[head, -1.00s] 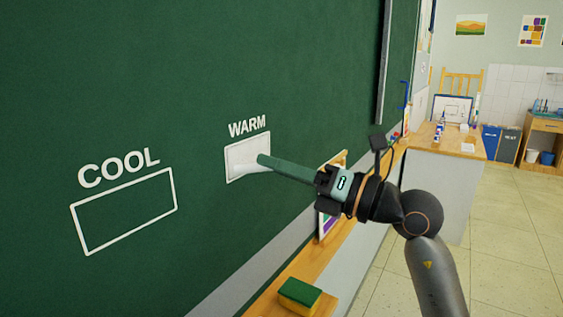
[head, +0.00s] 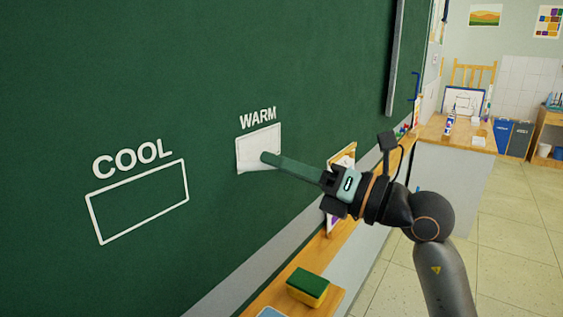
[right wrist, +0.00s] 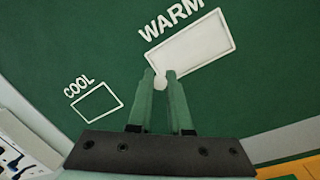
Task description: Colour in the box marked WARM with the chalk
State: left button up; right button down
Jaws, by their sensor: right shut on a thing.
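The WARM box (head: 258,143) on the green chalkboard is filled with white chalk nearly all over, and white reaches slightly past its lower edge in the head view. It also shows filled in the right wrist view (right wrist: 195,48). The COOL box (head: 138,202) to its left is an empty white outline. My right gripper (head: 268,158) has its long green fingers at the lower part of the WARM box. In the right wrist view the white chalk (right wrist: 160,81) shows between the fingertips, at the box's lower left corner. My left gripper is not in view.
A green and yellow sponge (head: 308,286) lies on the wooden ledge (head: 335,243) below the board. A picture card (head: 341,165) leans behind my right arm. A table (head: 455,137) with bottles stands further back. Open floor lies at the right.

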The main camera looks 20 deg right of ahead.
jog(key=r+b+v, duration=0.1)
jog(key=v, duration=0.5)
jog(key=shift+s, duration=0.45)
